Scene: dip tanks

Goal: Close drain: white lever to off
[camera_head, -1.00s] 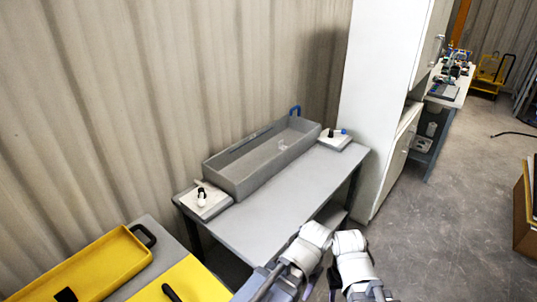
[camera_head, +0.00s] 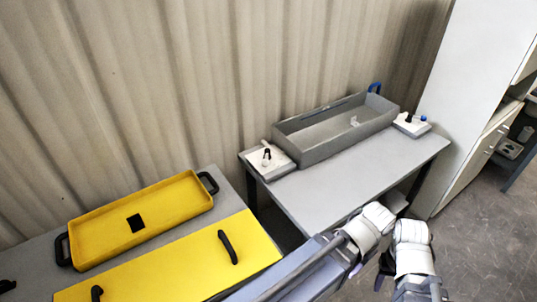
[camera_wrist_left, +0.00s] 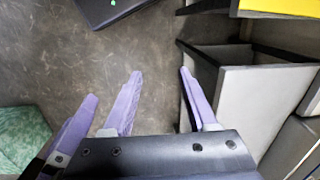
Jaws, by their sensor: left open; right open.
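A small white lever (camera_head: 265,143) with a dark part shows on the white plate (camera_head: 278,163) at the left end of the grey tank (camera_head: 303,153) in the head view. Its exact setting is too small to tell. My right gripper (camera_head: 384,268) is low in the head view, mostly hidden by its arm, in front of the grey table and well away from the lever. My left gripper (camera_wrist_left: 160,75) shows its purple fingers apart and empty over the floor in the left wrist view.
The grey table (camera_head: 345,180) is clear in front. A yellow tray (camera_head: 165,222) and a yellow panel (camera_head: 190,268) lie left. A white cabinet (camera_head: 470,90) stands right.

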